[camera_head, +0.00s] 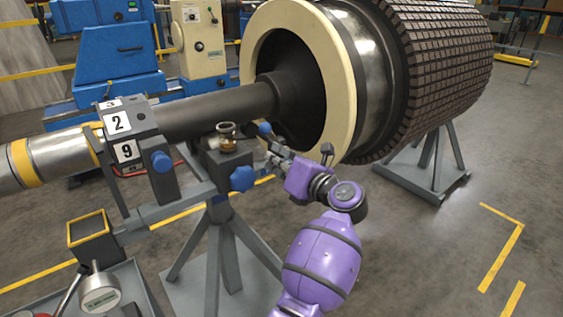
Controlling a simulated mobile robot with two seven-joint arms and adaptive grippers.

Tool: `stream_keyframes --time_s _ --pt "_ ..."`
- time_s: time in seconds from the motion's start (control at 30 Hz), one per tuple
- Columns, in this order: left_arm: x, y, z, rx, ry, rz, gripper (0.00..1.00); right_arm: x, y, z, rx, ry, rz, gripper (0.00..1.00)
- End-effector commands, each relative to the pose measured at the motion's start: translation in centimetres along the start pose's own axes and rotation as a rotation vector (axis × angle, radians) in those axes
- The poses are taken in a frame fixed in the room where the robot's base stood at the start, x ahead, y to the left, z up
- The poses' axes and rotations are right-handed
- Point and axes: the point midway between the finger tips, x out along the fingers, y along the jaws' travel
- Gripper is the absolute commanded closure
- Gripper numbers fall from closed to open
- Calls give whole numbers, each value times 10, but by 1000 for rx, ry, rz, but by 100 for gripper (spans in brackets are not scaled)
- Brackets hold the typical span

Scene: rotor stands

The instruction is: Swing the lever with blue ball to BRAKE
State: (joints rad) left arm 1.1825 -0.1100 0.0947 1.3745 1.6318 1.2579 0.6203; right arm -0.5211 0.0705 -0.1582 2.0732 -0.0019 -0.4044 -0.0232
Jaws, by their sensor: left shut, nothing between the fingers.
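A small blue ball (265,128) shows in front of the dark shaft, just right of the grey stand head (228,160). I take it to be the lever's ball; the lever's arm is mostly hidden or too small to make out. No BRAKE marking is legible.
The big rotor (430,70) with its cream ring (343,75) fills the back right. Two blue knobs, one on the stand (242,178) and one by the number block (161,161), are nearby.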

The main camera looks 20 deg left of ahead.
Motion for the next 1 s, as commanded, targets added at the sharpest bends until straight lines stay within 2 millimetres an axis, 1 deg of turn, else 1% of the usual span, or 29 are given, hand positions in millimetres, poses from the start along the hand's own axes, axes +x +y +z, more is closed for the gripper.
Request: stream_keyframes --time_s 0.03,0.1,0.2,0.3,0.43,0.77,1.0 --pt "10 1 2 2 -3 3 100 -1 0 -1 0 1 1 60" --pt "22 1 2 0 -3 3 100 -2 0 -2 0 2 1 60" --pt "34 0 1 0 -2 1 100 -2 1 -1 1 0 2 60" --pt "42 0 1 1 -2 1 100 -3 1 0 1 -2 2 60" --pt "46 0 0 0 0 -1 100 -3 2 1 1 -3 3 60" --pt "46 0 0 0 0 -1 100 -3 2 1 1 -4 3 60" --pt "47 2 6 -1 -1 0 100 -6 2 -2 1 -1 4 60"
